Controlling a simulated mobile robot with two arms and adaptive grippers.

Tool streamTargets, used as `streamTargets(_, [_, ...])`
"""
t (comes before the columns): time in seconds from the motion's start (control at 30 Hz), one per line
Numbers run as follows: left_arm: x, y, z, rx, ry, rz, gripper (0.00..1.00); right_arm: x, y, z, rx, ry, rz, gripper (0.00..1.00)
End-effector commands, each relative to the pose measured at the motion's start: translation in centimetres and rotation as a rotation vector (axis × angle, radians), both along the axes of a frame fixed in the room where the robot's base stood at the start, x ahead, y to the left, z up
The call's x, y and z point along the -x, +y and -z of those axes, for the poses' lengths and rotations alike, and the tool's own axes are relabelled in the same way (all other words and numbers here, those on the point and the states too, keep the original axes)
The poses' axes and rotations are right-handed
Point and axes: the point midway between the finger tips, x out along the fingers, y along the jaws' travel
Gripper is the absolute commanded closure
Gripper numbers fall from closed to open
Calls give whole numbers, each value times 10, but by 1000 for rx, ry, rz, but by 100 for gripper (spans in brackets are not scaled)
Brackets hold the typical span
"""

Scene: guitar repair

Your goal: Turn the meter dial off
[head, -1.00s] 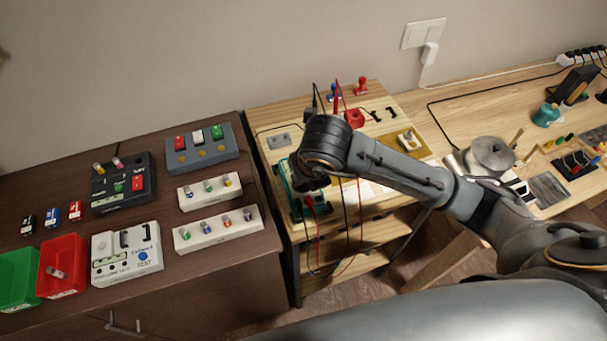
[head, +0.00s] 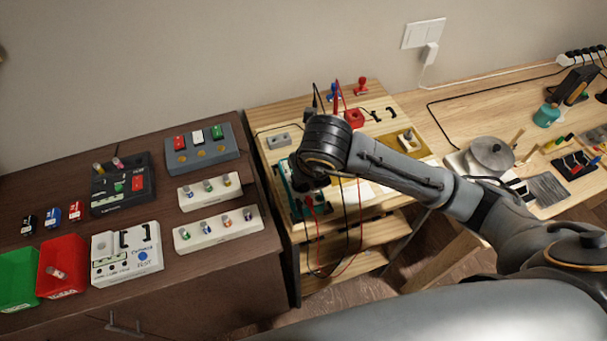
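The meter (head: 293,203) is a teal-edged dark device lying on the light wooden stand left of the workbench. Red and black leads come from its lower end. My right arm comes in from the right and its wrist is directly over the meter. My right gripper (head: 307,180) points down at the meter, and the wrist covers most of it. The dial is hidden, and I cannot tell whether the fingers touch it or whether they are open or shut. My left gripper is not in view.
A dark cabinet on the left holds a white test box (head: 127,254), a red bin (head: 63,266), a green bin (head: 18,279) and several small units. A red block (head: 354,119) stands behind my wrist. The leads hang in a loop off the stand's front (head: 335,270).

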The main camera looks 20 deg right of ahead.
Motion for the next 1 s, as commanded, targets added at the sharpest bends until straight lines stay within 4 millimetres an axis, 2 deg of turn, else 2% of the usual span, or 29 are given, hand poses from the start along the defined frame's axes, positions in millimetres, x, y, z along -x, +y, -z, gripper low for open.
streamTargets(0.83, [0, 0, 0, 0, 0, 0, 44, 0, 0, -1, -1, -2, 0, 100])
streamTargets(0.87, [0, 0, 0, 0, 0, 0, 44, 0, 0, -1, -1, -2, 0, 85])
streamTargets(0.9, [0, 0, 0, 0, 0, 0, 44, 0, 0, -1, -1, -2, 0, 76])
streamTargets(0.97, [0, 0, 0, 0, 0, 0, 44, 0, 0, -1, -1, -2, 0, 66])
streamTargets(1.0, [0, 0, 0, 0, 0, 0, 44, 0, 0, -1, -1, -2, 0, 66])
